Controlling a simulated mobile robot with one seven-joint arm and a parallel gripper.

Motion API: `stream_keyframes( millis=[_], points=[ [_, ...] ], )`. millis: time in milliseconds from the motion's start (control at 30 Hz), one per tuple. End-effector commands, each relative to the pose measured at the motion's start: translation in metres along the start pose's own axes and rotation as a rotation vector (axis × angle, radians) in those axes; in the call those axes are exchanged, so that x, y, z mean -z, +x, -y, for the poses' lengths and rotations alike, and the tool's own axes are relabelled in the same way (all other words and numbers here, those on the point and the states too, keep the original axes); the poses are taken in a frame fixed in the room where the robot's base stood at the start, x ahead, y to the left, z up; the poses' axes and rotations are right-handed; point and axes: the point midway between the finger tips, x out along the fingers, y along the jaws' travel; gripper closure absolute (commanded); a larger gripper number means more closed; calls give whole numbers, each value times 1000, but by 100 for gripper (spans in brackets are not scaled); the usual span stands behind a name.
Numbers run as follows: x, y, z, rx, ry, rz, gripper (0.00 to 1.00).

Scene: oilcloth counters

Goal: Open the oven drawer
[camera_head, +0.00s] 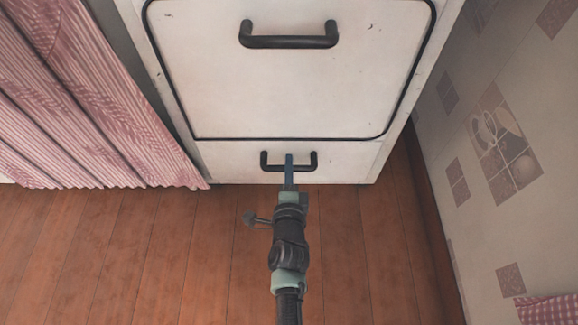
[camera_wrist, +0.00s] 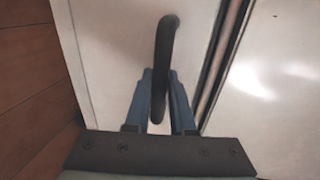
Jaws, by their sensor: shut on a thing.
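The oven drawer (camera_head: 230,160) is the low white panel at the foot of the white oven, and it looks closed. Its dark bar handle (camera_head: 267,160) runs left to right across the panel. My gripper (camera_head: 289,160) reaches the handle near its middle in the head view. In the wrist view the handle (camera_wrist: 165,50) stands upright in the picture, and the blue fingers of my gripper (camera_wrist: 160,98) lie on both sides of it, shut on it.
The oven door (camera_head: 290,90) with its own dark handle (camera_head: 288,41) is above the drawer. A pink striped curtain (camera_head: 90,110) hangs at the left. A tiled wall (camera_head: 500,140) stands close on the right. The wooden floor (camera_head: 180,260) before the oven is clear.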

Motion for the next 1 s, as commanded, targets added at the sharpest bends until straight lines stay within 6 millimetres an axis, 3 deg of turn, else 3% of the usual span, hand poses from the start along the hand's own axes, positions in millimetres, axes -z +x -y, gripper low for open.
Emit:
stream_keyframes(
  millis=[267, 467, 667, 1000],
  points=[
    [0, -2, -1, -1, 0, 0, 100],
    [0, -19, -4, -2, 0, 0, 100],
    [0, -60, -13, -4, -2, 1, 100],
    [0, -152, -32, -5, -1, 3, 100]
  ],
)
